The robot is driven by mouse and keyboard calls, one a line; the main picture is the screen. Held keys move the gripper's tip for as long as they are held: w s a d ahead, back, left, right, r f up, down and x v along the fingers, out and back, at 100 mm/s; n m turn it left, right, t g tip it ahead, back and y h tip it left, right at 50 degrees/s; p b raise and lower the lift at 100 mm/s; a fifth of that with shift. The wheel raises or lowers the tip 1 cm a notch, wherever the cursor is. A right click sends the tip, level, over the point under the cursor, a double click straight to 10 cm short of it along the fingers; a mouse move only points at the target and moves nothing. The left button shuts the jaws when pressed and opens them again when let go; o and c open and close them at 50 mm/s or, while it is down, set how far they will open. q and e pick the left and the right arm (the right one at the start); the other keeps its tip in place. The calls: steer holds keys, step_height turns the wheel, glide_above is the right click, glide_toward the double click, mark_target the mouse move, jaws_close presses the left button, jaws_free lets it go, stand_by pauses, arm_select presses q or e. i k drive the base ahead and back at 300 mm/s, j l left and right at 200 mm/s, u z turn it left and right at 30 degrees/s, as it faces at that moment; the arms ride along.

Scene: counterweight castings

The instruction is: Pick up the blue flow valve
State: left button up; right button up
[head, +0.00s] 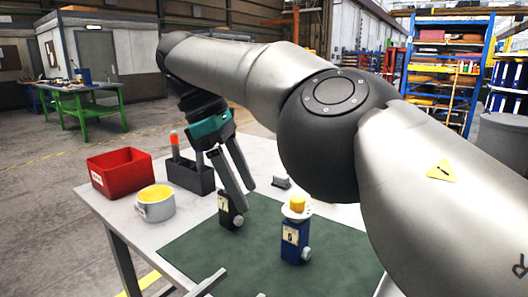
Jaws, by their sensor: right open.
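The blue flow valve (291,246) stands upright on the green mat, with a pale label, a silver round knob on its right side and a white disc with a yellow cap (298,203) on top. My right gripper (244,197) reaches in from above with its teal body and two long grey fingers pointing down. It is open, up and left of the blue valve, and looks apart from it. A similar black valve (227,205) with a label and silver knob shows at the fingertips; I cannot tell whether they touch it.
On the white table (122,207) are a red bin (121,174), a round tub with yellow contents (156,203) and a dark holder (190,177) with an orange-topped item. A small grey part (281,182) lies behind the blue valve.

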mark_target(295, 228)
steer(key=k+j, duration=1.3)
steer(key=j, duration=0.15)
